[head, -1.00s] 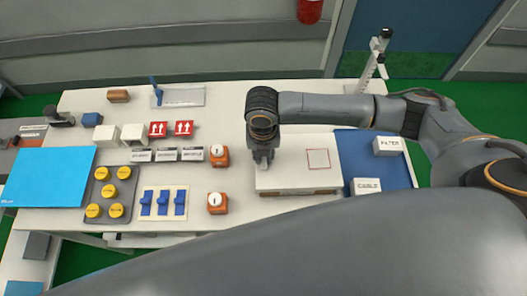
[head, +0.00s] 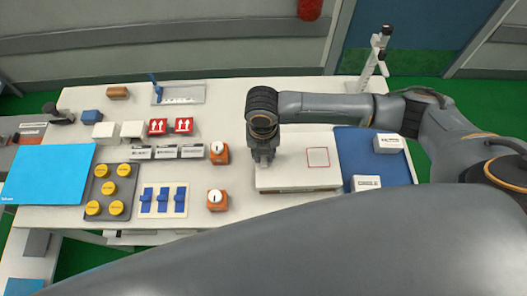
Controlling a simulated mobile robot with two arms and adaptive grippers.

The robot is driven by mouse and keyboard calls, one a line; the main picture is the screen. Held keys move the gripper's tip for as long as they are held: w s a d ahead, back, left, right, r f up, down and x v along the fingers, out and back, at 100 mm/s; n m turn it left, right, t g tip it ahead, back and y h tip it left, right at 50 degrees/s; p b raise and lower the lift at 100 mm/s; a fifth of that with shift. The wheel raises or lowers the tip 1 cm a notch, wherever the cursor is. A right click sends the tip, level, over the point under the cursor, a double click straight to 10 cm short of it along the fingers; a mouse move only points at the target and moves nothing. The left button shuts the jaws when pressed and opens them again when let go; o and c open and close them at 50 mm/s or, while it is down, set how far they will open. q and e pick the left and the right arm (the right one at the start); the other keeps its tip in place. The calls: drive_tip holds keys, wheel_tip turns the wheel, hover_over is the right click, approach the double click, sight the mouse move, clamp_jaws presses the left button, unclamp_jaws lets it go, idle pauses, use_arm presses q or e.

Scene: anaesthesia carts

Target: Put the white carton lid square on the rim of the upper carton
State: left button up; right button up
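The white carton lid (head: 295,178) is a flat pale panel with a red square outline on its right half, in the right-middle of the head view. It lies over the upper carton, whose body is nearly all hidden beneath it; only a thin strip shows along the front edge. The lid looks about level, but the exact fit on the rim cannot be seen. My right gripper (head: 263,158) points down at the lid's left end and appears closed on it; its fingertips are partly hidden. My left gripper is out of view.
A blue mat (head: 347,150) with white labelled boxes (head: 388,143) lies right of the lid. Orange blocks with white dials (head: 217,199) stand close on the left. Blue switches (head: 163,200) and yellow knobs (head: 109,188) are farther left. My large grey arm link hides the front.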

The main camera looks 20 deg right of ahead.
drive_tip(key=shift+o, duration=1.2)
wheel_tip(320, 180, up, 12)
drive_tip(key=shift+a, duration=0.1)
